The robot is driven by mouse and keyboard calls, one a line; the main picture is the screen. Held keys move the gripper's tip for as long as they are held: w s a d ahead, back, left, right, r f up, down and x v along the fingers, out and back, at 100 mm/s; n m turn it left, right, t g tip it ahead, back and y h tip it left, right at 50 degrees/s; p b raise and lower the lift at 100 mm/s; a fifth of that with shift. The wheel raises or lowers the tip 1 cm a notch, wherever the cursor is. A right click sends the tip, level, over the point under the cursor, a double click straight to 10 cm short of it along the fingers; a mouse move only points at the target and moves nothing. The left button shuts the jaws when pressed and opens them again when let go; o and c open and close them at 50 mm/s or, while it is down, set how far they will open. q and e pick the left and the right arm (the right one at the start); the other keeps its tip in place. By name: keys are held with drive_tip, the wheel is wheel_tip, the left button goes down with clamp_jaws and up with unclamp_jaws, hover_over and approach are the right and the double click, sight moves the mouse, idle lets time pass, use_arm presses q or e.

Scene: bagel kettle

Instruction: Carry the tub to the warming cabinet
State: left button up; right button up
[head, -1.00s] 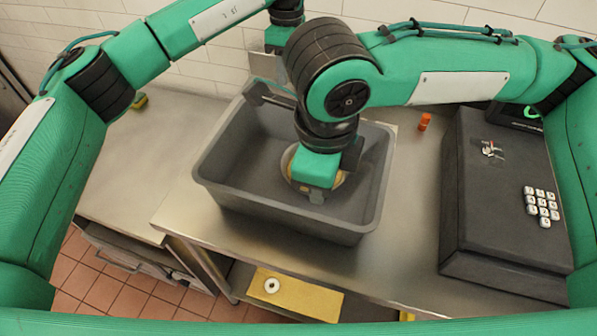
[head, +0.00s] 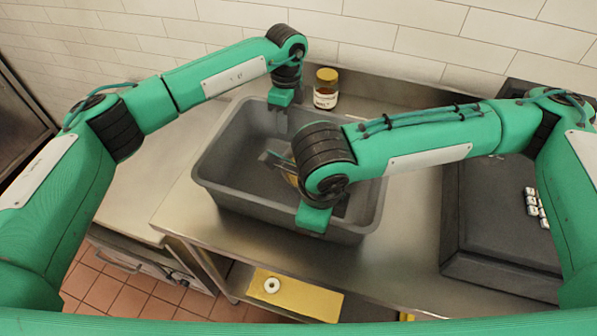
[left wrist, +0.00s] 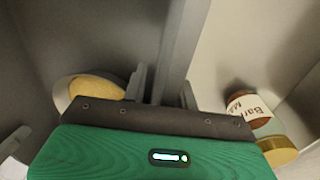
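The grey tub (head: 225,192) stands on the steel counter, and its wall (left wrist: 183,40) shows in the left wrist view. Inside it is a round pale dish with a tan top (left wrist: 92,90), mostly hidden by my right arm in the head view. My left gripper (head: 281,122) is at the tub's far rim. In the left wrist view its fingers (left wrist: 162,88) stand either side of the wall, with a gap on one side. My right gripper (head: 312,228) is above the tub's front rim; its fingertips are hidden. I cannot identify the warming cabinet.
A jar with a gold lid (head: 326,90) stands close behind the tub. A dark box with a keypad (head: 480,220) is at the right. A yellow board (head: 300,297) with a white ring lies on the lower shelf. Counter left of the tub (head: 150,190) is clear.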

use_arm(q)
clamp_jaws()
use_arm(e)
clamp_jaws()
use_arm(q)
drive_tip(key=shift+s+d, duration=0.1)
use_arm(e)
drive_tip(key=shift+w, duration=0.15)
